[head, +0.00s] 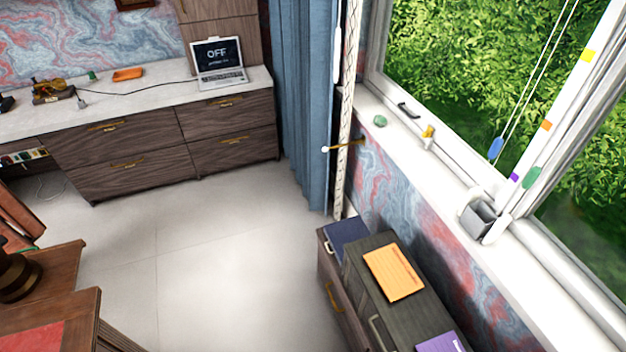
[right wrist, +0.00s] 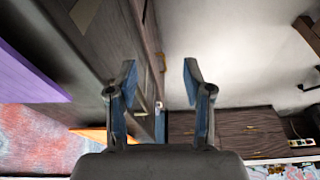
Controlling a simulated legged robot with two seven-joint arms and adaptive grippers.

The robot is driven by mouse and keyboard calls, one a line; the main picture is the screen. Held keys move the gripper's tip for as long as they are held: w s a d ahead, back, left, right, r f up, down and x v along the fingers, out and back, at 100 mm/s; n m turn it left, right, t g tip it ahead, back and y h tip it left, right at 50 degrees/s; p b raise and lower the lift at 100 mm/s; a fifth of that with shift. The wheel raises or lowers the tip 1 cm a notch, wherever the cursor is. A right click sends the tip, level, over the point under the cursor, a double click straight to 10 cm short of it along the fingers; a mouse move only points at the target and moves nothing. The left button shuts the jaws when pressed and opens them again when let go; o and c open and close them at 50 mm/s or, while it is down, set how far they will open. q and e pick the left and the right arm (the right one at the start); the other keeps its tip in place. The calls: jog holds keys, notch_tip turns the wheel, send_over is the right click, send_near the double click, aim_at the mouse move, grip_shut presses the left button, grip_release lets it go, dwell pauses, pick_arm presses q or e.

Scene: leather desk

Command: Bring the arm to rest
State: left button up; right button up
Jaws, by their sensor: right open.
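My right gripper (right wrist: 159,90) shows in the right wrist view with its two fingers spread apart and nothing between them. Beyond and to the left of the fingers is the dark wooden cabinet (right wrist: 70,65), with a purple item (right wrist: 25,65) at the left edge and a sliver of orange (right wrist: 92,134) beside the left finger. Neither gripper shows in the head view, and my left gripper is in no view.
In the head view a low cabinet (head: 357,264) under the window bears an orange pad (head: 393,272) and a purple item (head: 440,343). A wooden desk (head: 55,300) stands at lower left. A laptop (head: 218,58) sits on the far counter (head: 160,95). The floor (head: 215,250) between is clear.

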notch_tip(320, 180, down, 16)
jog(key=s+f+g, duration=0.1)
jog(key=s+f, duration=0.3)
jog(key=f, duration=0.4)
jog(key=s+d+f, duration=0.1)
jog(key=s+f, duration=0.3)
jog(key=f, duration=0.4)
jog(key=shift+s+f+g, duration=0.35)
jog(key=shift+f+g, duration=0.05)
jog(key=shift+d, duration=0.1)
